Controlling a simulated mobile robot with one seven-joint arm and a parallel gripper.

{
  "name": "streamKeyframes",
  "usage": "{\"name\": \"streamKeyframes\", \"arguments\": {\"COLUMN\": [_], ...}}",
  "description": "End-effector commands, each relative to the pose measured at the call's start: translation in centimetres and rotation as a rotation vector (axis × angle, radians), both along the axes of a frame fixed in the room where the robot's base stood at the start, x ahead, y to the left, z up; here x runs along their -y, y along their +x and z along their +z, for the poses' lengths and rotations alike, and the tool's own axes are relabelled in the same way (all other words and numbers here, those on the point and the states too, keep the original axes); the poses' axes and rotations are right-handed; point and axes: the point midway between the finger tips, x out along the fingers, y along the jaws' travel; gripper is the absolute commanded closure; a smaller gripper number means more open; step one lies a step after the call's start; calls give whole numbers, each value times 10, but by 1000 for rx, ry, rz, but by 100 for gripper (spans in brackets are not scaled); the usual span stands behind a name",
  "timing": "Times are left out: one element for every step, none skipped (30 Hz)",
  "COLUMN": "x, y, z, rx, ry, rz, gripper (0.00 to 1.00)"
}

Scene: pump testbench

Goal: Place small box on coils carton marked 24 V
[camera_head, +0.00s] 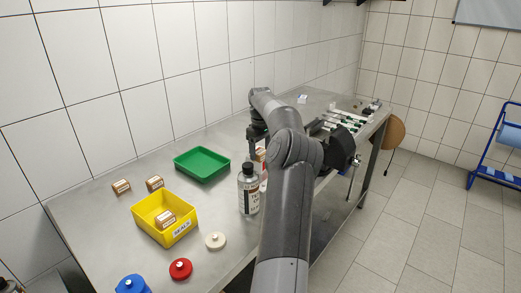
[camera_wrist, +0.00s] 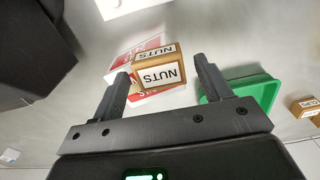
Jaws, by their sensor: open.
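A small brown box labelled NUTS (camera_wrist: 158,74) sits between the two fingers of my gripper (camera_wrist: 163,72) in the wrist view. My gripper is open, with a gap visible on the right of the box and the left finger close to it. The box rests on or just above a red and white carton (camera_wrist: 150,97); whether they touch I cannot tell. The carton is mostly covered by the box, and no 24 V mark is readable. In the head view my arm and a bottle hide most of this spot.
A grey bottle (camera_head: 248,190) stands close to my arm. A green tray (camera_head: 203,164) and a yellow bin (camera_head: 180,237) holding a small box (camera_head: 165,219) are to the left. Two more small boxes (camera_head: 121,187) (camera_head: 155,183) and several coloured caps (camera_head: 181,268) lie on the metal bench.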

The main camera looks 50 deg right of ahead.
Motion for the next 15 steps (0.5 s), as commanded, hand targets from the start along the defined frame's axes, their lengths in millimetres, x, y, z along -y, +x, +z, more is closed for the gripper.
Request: {"name": "streamKeyframes", "arguments": {"x": [0, 0, 0, 0, 0, 0, 0, 0, 1, 1, 0, 0, 0, 0, 1], "y": [0, 0, 0, 0, 0, 0, 0, 0, 0, 1, 1, 1, 1, 1, 1], "z": [0, 0, 0, 0, 1, 2, 4, 7, 11, 16, 21, 29, 35, 42, 51], "rx": [0, 0, 0, 0, 0, 0, 0, 1, 2, 2, 2, 3, 3, 2, 3], "ry": [0, 0, 0, 0, 0, 0, -1, -2, -2, -3, -2, -4, -4, -5, -4], "rz": [0, 0, 0, 0, 0, 0, 0, -1, -1, -1, 0, 0, 1, 0, -1], "gripper": [29, 29, 29, 29, 29, 29, 29, 29, 29, 29, 29, 29, 29, 29, 29]}}
